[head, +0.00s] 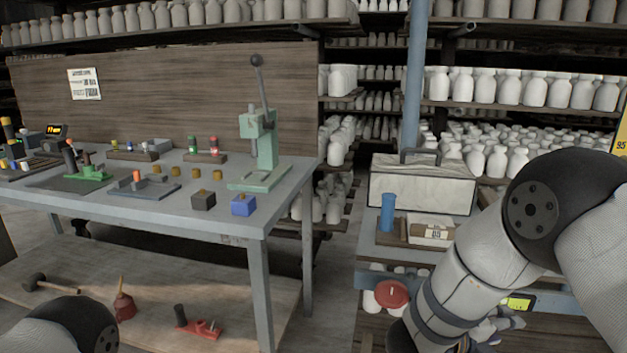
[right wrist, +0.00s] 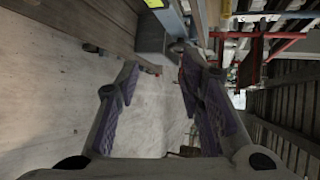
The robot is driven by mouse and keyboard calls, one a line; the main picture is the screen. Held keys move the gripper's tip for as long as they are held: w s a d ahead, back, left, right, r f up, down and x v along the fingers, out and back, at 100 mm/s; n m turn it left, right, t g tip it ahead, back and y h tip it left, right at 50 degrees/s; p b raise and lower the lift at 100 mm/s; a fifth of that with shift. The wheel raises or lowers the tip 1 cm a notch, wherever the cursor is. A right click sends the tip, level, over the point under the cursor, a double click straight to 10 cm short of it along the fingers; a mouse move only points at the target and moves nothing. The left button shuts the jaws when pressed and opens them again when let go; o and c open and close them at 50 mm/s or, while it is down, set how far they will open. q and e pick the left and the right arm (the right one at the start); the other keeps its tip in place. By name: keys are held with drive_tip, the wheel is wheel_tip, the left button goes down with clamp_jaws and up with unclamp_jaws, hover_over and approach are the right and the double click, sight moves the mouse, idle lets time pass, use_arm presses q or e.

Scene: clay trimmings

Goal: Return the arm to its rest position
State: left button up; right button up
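My right arm (head: 480,255) comes in from the right in the head view and bends down in front of the small blue-framed bench. My right gripper (head: 492,328) shows only partly there, low behind the arm. In the right wrist view its two fingers (right wrist: 157,68) stand apart with nothing between them, and bare floor shows through the gap. A rounded part of my left arm (head: 65,328) shows at the bottom left of the head view. My left gripper is out of view.
A grey workbench (head: 130,205) holds a green lever press (head: 262,150) and several small blocks. A toolbox (head: 422,185), a blue cylinder (head: 388,212) and a labelled box (head: 430,230) stand close to my right arm. A red round object (head: 392,293) sits lower. Shelves of pale bottles stand behind.

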drive_tip(key=s+a+f+n+y, duration=0.2)
drive_tip(key=s+f+n+y, duration=0.2)
drive_tip(key=s+f+n, duration=0.55)
drive_tip(key=s+a+f+n+y, duration=0.2)
drive_tip(key=s+f+n+y, duration=0.2)
drive_tip(key=s+f+n, duration=0.6)
use_arm(q)
drive_tip(key=shift+w+r+t+p, duration=0.25)
drive_tip(key=shift+w+r+p, duration=0.1)
drive_tip(key=shift+r, duration=0.2)
drive_tip(key=shift+w+r+t+p, duration=0.25)
drive_tip(key=shift+w+r+p, duration=0.1)
drive_tip(key=shift+r, duration=0.2)
use_arm(e)
drive_tip(key=s+a+n+g+y, duration=0.2)
drive_tip(key=s+n+g, duration=0.2)
drive_tip(key=s, duration=0.8)
drive_tip(key=s+a+r+n+g+y, duration=0.1)
drive_tip(key=s+a+n+g+y, duration=0.1)
drive_tip(key=s+n, duration=0.7)
drive_tip(key=s+a+g, duration=0.1)
drive_tip(key=s+g, duration=0.1)
drive_tip(key=s, duration=0.1)
drive_tip(key=shift+s+a+r+y, duration=0.15)
drive_tip(key=shift+a+r+y, duration=0.05)
drive_tip(key=shift+a+y, duration=0.1)
